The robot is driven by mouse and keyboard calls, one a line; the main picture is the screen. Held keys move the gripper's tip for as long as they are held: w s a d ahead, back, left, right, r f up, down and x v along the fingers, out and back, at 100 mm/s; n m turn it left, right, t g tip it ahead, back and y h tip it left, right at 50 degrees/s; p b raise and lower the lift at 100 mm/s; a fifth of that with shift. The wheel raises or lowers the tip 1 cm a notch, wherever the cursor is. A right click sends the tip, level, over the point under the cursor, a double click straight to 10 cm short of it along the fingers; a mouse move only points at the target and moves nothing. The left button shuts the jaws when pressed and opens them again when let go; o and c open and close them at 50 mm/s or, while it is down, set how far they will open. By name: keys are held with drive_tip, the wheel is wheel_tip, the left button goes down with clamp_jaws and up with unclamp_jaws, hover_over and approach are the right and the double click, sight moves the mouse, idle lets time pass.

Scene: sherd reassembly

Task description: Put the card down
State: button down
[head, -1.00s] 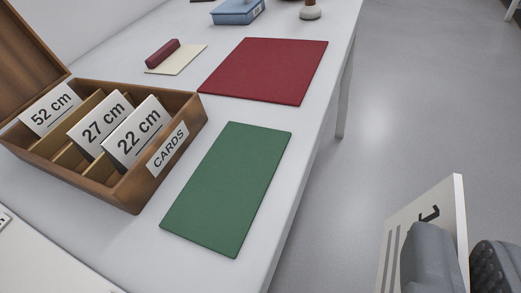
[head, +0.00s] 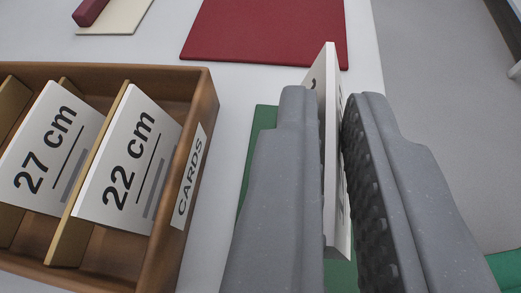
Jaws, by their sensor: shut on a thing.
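A white card (head: 329,110) stands on edge between the two grey fingers of my gripper (head: 322,120). My gripper is shut on it. Dark print shows on the card but is too oblique to read. The card and fingers are over the green mat (head: 262,122), which they mostly hide. I cannot tell whether the card's lower edge touches the mat.
The wooden box (head: 203,105) labelled CARDS stands just left of my gripper, with a 22 cm card (head: 128,158) and a 27 cm card (head: 50,145) in it. A red mat (head: 265,30) lies beyond. The table's right edge drops to the floor.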

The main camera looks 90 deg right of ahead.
wheel_tip(320, 180, down, 4)
drive_tip(key=shift+w+d+r+b, duration=0.1)
drive_tip(key=shift+r+b, duration=0.05)
drive_tip(key=shift+b, duration=0.55)
drive_tip(key=c, duration=1.5)
unclamp_jaws()
drive_tip(key=shift+r, duration=0.1)
drive_tip(key=p+v, duration=0.3)
drive_tip(key=v, duration=0.9)
drive_tip(key=shift+w, duration=0.1)
